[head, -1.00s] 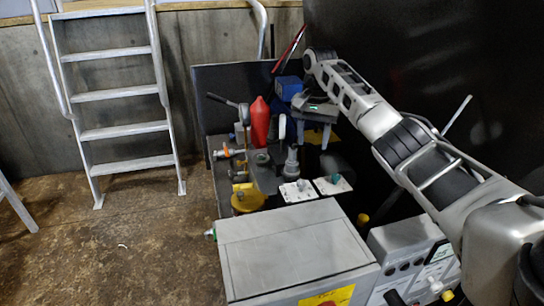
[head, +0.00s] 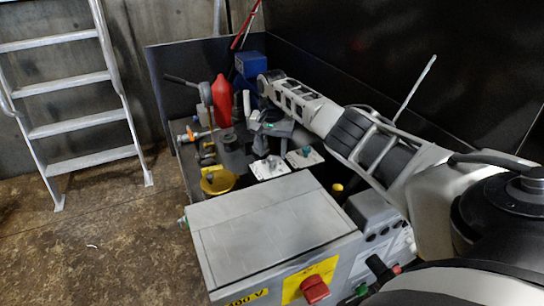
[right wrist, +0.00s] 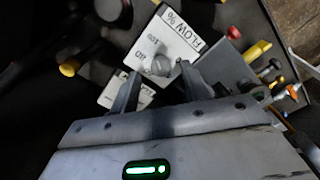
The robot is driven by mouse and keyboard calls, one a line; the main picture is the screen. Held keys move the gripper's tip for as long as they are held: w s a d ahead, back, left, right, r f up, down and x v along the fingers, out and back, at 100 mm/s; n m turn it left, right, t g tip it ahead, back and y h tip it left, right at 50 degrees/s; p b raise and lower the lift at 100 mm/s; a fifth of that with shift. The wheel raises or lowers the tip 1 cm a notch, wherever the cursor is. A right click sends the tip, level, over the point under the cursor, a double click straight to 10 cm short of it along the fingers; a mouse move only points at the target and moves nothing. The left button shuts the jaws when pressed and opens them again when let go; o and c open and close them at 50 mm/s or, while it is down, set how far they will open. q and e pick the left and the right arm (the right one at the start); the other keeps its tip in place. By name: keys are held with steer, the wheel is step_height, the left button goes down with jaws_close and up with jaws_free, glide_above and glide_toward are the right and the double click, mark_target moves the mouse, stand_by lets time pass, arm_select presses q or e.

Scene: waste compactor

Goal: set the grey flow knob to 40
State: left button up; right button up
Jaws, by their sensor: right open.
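The grey flow knob (right wrist: 158,65) stands on a white plate marked FLOW % (right wrist: 178,35) in the right wrist view; its setting is too blurred to read. In the head view the plate (head: 262,173) lies behind the grey box, with the knob (head: 274,160) on it. My right gripper (right wrist: 160,72) is open, its fingertips on either side of the knob in the picture; contact cannot be told. In the head view the right gripper (head: 270,142) shows just above and behind the plate. My left gripper is not in view.
A second white plate (head: 312,156) with a green knob is right of the flow plate. A red bottle-shaped object (head: 222,102), a yellow round part (head: 217,181) and a blue block (head: 250,66) stand nearby. The grey box (head: 260,225) with a red switch (head: 315,289) is in front.

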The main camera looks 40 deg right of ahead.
steer(key=shift+f, duration=0.95)
steer(key=c, duration=1)
